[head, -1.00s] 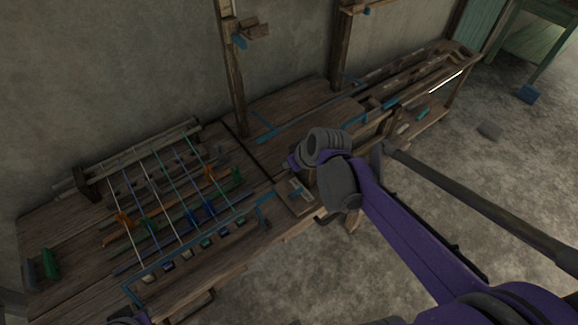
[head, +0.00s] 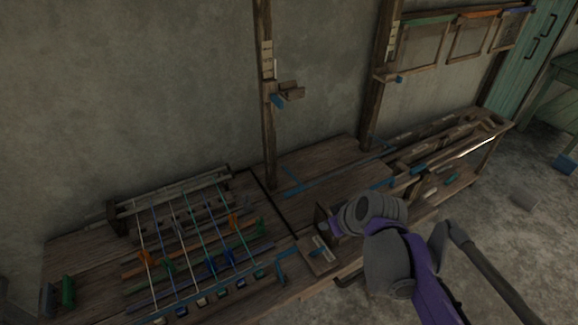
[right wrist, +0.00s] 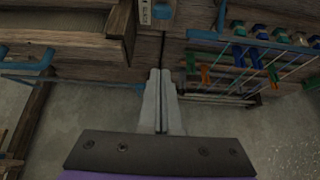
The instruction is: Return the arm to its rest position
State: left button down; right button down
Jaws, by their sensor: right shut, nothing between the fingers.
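My right arm (head: 430,290) is purple and grey and comes in from the lower right of the head view. Its wrist is over the front edge of the wooden loom bench (head: 320,165), and the fingers there are mostly hidden behind it. In the right wrist view my right gripper (right wrist: 160,75) has its two grey fingers together with nothing between them. The fingers point toward the bench edge, and I cannot tell how far they are from it. My left gripper is not in view.
Stretched coloured threads (head: 190,235) with small coloured clips lie on the bench at left. Two wooden posts (head: 267,110) rise behind it. Long racks (head: 440,150) extend to the right.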

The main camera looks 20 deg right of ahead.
jog(key=s+a+f+g, duration=0.1)
jog(key=s+a+f, duration=0.5)
jog(key=s+a, duration=0.3)
jog(key=shift+s+a+m, duration=0.15)
jog(key=shift+a+m, duration=0.15)
jog(key=shift+a, duration=0.25)
jog(key=shift+f, duration=0.1)
